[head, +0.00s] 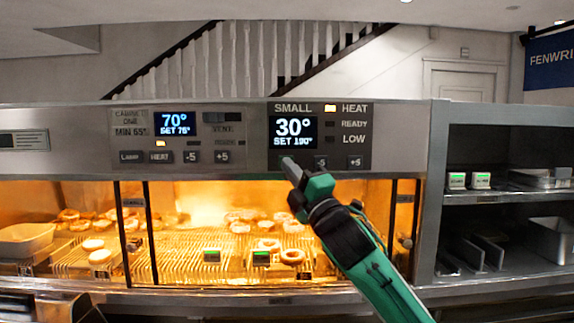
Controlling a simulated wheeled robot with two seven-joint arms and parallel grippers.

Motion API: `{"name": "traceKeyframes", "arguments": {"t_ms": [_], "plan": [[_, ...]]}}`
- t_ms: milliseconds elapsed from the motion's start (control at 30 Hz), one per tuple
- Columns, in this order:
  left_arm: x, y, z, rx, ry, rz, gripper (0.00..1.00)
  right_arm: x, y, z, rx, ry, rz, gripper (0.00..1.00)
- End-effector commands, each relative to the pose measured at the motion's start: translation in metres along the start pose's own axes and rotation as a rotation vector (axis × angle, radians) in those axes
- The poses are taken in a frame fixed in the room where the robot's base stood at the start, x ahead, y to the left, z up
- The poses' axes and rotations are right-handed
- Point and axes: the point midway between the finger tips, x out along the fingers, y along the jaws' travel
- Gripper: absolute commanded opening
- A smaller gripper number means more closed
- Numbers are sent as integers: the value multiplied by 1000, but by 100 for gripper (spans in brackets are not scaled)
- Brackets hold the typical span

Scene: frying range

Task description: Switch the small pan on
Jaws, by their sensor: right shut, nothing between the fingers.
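The small pan's control panel (345,136) is on the steel front, right of centre, labelled SMALL. Its display (293,131) is lit and reads 30°, with a set value that looks like 190°. The HEAT lamp (330,108) is lit; the READY and LOW lamps are dark. Below are the -5 button (320,163) and the +5 button (355,163). My right gripper (287,163) is shut and empty, its tip at the panel's lower left, over the place left of the -5 button. Whether it touches a button is hidden. My left gripper is not in view.
The cabinet panel (178,138) to the left reads 70°, set 75°, with its own buttons. Below is a lit warming cabinet with doughnuts (240,226) on wire racks (190,262). Steel shelves (500,198) with trays stand at the right.

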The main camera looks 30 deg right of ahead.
Motion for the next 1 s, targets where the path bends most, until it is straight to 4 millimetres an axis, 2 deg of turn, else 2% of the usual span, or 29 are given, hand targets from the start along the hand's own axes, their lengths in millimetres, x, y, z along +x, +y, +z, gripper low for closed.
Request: {"name": "traceKeyframes", "arguments": {"t_ms": [500, 1000], "plan": [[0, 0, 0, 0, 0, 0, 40, -35, 25, -25, -1, 0, 1, 0], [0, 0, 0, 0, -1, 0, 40, -37, 27, -27, 0, 0, 1, 0]]}}
